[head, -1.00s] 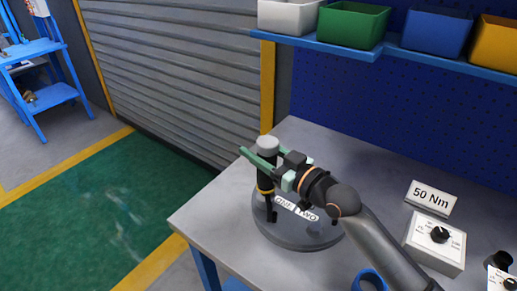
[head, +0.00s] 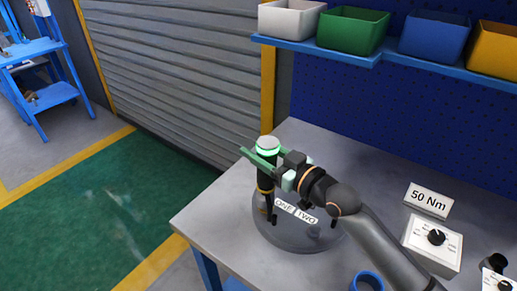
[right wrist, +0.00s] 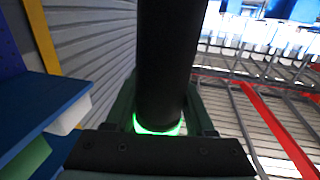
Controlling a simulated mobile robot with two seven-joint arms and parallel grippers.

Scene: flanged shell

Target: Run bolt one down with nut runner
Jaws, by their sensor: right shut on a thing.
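The nut runner (head: 264,181) is a dark upright cylinder with a pale cap, a lit green ring near its top and a yellow band lower down. My right gripper (head: 266,159) is shut around its upper body. In the right wrist view the black tool body (right wrist: 167,65) stands between the fingers, with a green glow at its end. The grey round flanged shell (head: 285,240) lies on the bench below, with labels ONE (head: 284,206) and TWO (head: 306,216). The tool's lower end is over the shell's left side, by label ONE. Bolt one itself cannot be made out. My left gripper is out of view.
A 50 Nm sign (head: 429,200) and a white dial box (head: 433,243) stand on the bench (head: 205,215) at right. A blue ring-shaped object (head: 367,281) is at the front. Bins line the blue shelf (head: 400,55) above. The bench's left corner is clear.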

